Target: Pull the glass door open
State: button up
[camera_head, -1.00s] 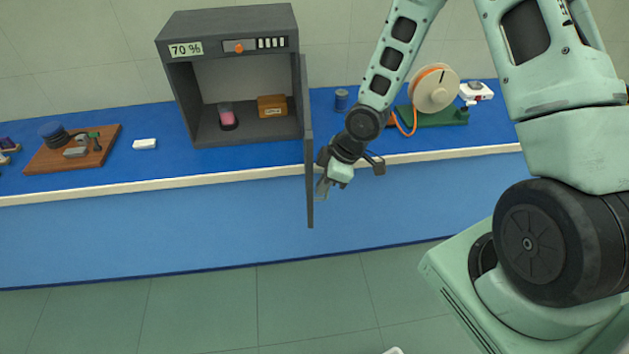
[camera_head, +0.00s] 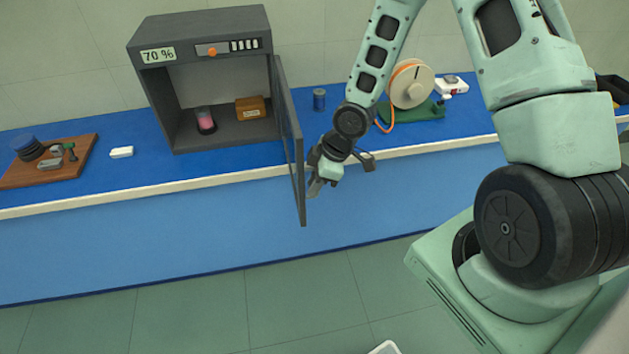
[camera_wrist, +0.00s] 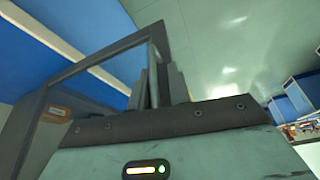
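The grey cabinet (camera_head: 133,75) stands on the blue bench with its front open. Its glass door (camera_head: 288,125), a dark frame around a clear pane, is swung out past the bench's front edge, roughly square to the cabinet. My gripper (camera_head: 314,189) is at the door's free edge, on its right side. In the wrist view the door frame (camera_wrist: 95,52) spans the upper left. A thin upright handle bar (camera_wrist: 154,88) stands between the fingers of my gripper (camera_wrist: 158,84), which appear closed around it. The exact finger contact is partly hidden.
Inside the cabinet are a pink-filled vessel (camera_head: 205,122) and a brown box (camera_head: 251,107). A blue-grey can (camera_head: 319,99) and an orange-wound spool (camera_head: 411,84) stand right of the door. A wooden board (camera_head: 45,172) with tools lies left.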

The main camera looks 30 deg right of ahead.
jog(key=shift+r, duration=0.1)
jog(key=shift+d+r, duration=0.15)
jog(key=shift+r, duration=0.15)
jog(key=p+v, duration=0.4)
jog(key=v, duration=1.2)
jog(key=shift+d+r, duration=0.15)
jog(key=shift+r, duration=0.1)
